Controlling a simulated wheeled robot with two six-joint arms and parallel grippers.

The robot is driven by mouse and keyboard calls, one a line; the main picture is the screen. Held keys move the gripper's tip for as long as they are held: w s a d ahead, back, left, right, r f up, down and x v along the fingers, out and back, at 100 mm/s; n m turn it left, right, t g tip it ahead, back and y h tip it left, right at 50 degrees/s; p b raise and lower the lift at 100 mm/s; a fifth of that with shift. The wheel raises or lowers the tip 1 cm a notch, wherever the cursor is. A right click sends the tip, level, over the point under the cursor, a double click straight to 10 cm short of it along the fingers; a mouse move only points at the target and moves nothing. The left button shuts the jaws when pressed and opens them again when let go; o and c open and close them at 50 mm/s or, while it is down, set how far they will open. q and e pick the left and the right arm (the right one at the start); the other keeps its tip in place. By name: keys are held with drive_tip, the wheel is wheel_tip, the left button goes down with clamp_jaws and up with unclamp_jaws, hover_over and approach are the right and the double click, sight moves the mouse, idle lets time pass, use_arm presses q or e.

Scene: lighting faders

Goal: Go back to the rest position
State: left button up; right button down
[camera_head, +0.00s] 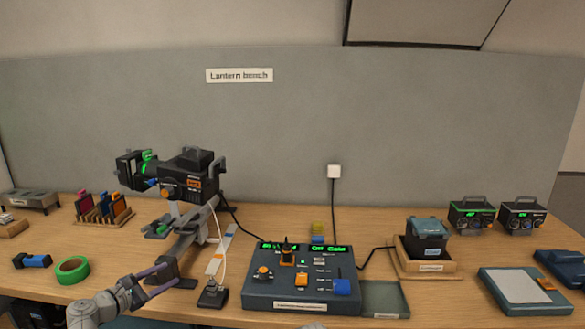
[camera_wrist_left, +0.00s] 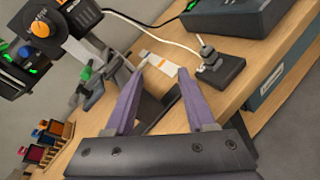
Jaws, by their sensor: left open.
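My left gripper (camera_head: 170,279) reaches in from the lower left in the head view, over the front part of the bench. Its two purple fingers are apart and nothing is between them. In the left wrist view the open fingers (camera_wrist_left: 160,73) point toward the bench, with a white strip (camera_wrist_left: 158,64) beyond the tips. The gripper is left of the small black switch box (camera_head: 213,294) and the fader console (camera_head: 302,277), apart from the console. My right gripper is not in view.
A black lantern (camera_head: 188,174) on a grey stand is behind my left gripper. A green tape roll (camera_head: 73,270) and a blue-and-black cylinder (camera_head: 33,261) lie at left. A black device (camera_head: 426,240) on a wooden base, a grey pad (camera_head: 518,288) and two meters (camera_head: 471,215) are at right.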

use_arm(q)
drive_tip(key=s+d+f+m+g+p, duration=0.1)
drive_tip(key=s+d+f+m+g, duration=0.2)
drive_tip(key=d, duration=0.4)
drive_tip(key=s+d+f+m+g+p, duration=0.1)
drive_tip(key=s+d+f+m+g, duration=0.15)
drive_tip(key=d+m, duration=0.45)
drive_tip(key=s+d+f+m+g+p, duration=0.1)
drive_tip(key=s+d+f+m+g, duration=0.15)
drive_tip(key=d, duration=0.55)
drive_tip(key=s+d+f+m+g+y+p, duration=0.1)
drive_tip(key=s+d+m+g+y, duration=0.2)
drive_tip(key=s+m, duration=0.4)
drive_tip(key=s+d+f+m+g+y+p, duration=0.2)
drive_tip(key=s+d+m+g+y, duration=0.1)
drive_tip(key=s+m, duration=0.5)
drive_tip(key=d+y, duration=0.1)
drive_tip(key=y, duration=0.1)
drive_tip(key=shift+d+y, duration=0.2)
drive_tip(key=shift+y, duration=0.2)
drive_tip(key=shift+a, duration=0.1)
